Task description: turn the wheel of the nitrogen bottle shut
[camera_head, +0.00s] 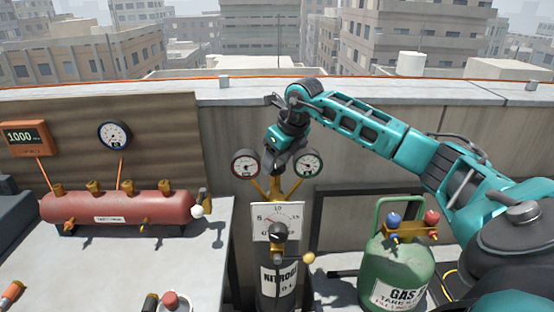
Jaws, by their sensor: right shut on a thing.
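The nitrogen bottle (275,280) is a dark cylinder with a white label, upright at the bottom middle. A brass fitting (276,187) rises above it, with a round gauge on each side. My right gripper (283,165) reaches down from above between the two gauges. It is shut at the top of the fitting, on the wheel, which the dark fingers mostly hide. My left gripper is not in view.
The left gauge (245,164) and right gauge (308,163) stand close beside the gripper. A green gas bottle (396,265) stands to the right. A red tank (118,207) is on the grey bench (130,260) at left. The parapet wall (225,215) runs behind.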

